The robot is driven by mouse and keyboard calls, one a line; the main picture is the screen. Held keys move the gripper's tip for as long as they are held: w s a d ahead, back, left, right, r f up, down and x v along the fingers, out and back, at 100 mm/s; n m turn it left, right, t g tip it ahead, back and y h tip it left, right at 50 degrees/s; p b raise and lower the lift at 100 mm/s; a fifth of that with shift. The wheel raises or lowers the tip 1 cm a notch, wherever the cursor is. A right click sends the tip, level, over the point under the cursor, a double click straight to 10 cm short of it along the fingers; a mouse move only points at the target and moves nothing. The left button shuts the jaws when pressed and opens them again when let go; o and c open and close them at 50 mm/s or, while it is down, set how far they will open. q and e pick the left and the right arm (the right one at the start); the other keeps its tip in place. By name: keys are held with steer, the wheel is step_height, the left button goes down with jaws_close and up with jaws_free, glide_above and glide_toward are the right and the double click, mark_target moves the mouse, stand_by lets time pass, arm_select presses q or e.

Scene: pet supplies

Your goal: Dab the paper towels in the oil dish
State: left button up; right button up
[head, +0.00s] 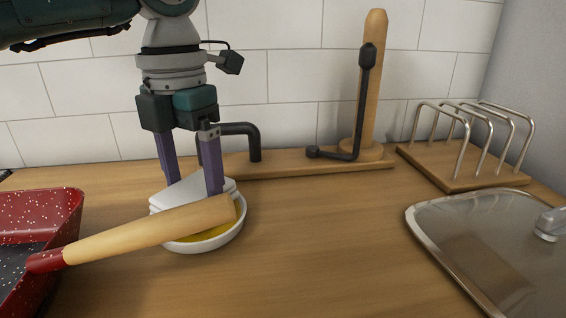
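A white dish (213,243) with yellow oil stands on the counter, left of centre. Folded white paper towels (178,192) are down at the dish, over its back part. My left gripper (191,182) points straight down, with one purple finger on each side of the towels, and appears shut on them. The lower edge of the towels is hidden behind a wooden pan handle, so I cannot tell how far they touch the oil. My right gripper is not in view.
A red speckled pan (62,212) is at the left; its wooden handle (150,231) crosses in front of the dish. A wooden holder (370,100) with a black arm and a wire rack (470,160) stand behind. A glass lid (490,240) lies right. The counter's middle is clear.

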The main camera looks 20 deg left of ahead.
mark_target(194, 188)
arm_select(q)
steer(key=shift+f+b, duration=0.3)
steer(key=shift+f, duration=0.2)
stand_by(0.9)
steer(key=shift+f, duration=0.1)
stand_by(0.9)
steer(key=shift+r+p, duration=2.95)
steer(key=shift+r, duration=0.6)
